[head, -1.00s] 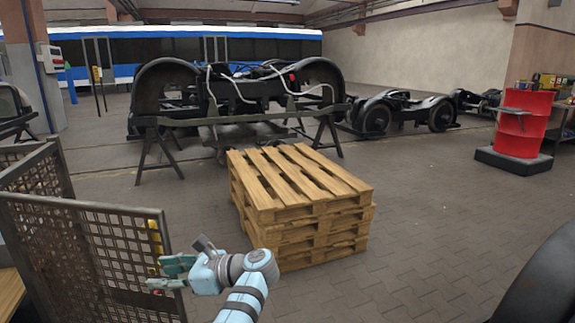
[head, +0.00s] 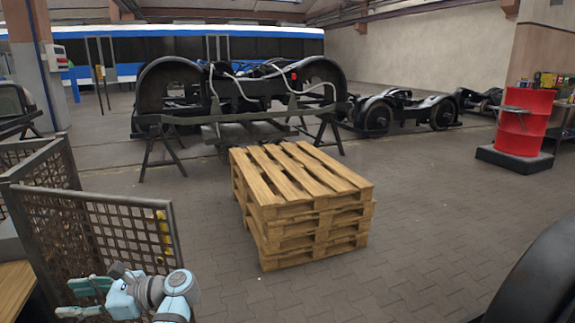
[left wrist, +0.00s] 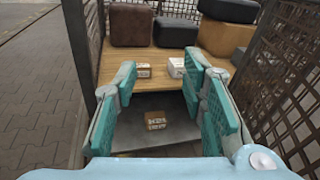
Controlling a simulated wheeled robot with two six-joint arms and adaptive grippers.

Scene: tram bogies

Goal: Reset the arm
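My left gripper (head: 74,299) is at the bottom left of the head view, in front of the mesh cage (head: 100,200). In the left wrist view my left gripper (left wrist: 160,80) has its teal fingers spread wide apart, with nothing held between them. Beyond and below the fingers, a small brown box (left wrist: 156,121) lies on a grey surface. My right gripper is not in either view.
A stack of wooden pallets (head: 300,185) stands mid-floor, with clear paving to its right. A bogie (head: 245,90) on trestles is behind it. A red drum (head: 522,125) stands right. Dark cases (left wrist: 131,25) sit on a wooden shelf (left wrist: 115,66).

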